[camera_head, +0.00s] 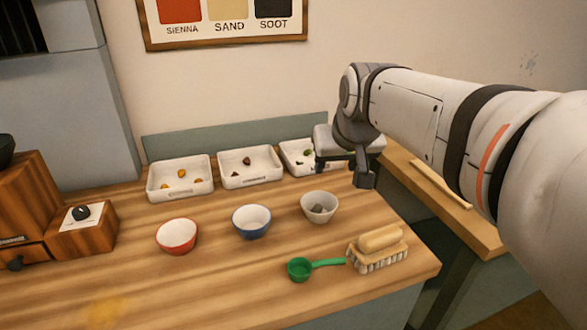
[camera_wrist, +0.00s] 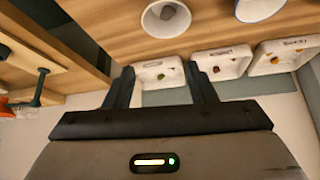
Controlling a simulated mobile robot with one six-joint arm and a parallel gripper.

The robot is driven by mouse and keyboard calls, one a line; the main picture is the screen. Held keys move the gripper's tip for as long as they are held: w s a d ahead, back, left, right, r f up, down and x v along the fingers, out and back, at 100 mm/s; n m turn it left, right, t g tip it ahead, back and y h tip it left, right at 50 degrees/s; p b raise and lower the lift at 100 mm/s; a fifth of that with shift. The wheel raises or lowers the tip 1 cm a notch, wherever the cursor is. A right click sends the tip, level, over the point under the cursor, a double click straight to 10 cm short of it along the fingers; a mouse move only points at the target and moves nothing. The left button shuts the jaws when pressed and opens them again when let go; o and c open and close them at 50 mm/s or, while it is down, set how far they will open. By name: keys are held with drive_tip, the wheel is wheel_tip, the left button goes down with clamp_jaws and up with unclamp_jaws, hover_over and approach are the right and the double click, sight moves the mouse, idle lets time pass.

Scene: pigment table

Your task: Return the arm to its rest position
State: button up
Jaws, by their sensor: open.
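My gripper (camera_head: 342,170) hangs above the back right of the wooden table, in front of the right white tray. In the wrist view my gripper (camera_wrist: 163,82) shows two dark fingers spread apart with nothing between them. My white arm reaches in from the right side of the head view. The right tray (camera_head: 290,164) is partly hidden behind my gripper. A grey-white bowl (camera_head: 318,204) with a dark lump in it stands below and left of my gripper, apart from it.
White trays (camera_head: 180,188) (camera_head: 250,179) with small pieces stand along the back. A red bowl (camera_head: 177,248), a blue bowl (camera_head: 251,232), a green scoop (camera_head: 300,269) and a brush (camera_head: 378,257) are on the table. A wooden grinder box (camera_head: 84,238) stands left. The front middle is clear.

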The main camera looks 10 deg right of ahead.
drive_tip(key=shift+s+r, duration=0.1)
drive_tip(key=s+f+g+p, duration=0.2)
drive_tip(key=s+p, duration=0.3)
drive_tip(key=s, duration=0.2)
drive_tip(key=s+f+g+p, duration=0.2)
drive_tip(key=s+p, duration=0.3)
drive_tip(key=s, duration=0.3)
drive_tip(key=shift+s+f, duration=0.2)
drive_tip(key=shift+f, duration=0.25)
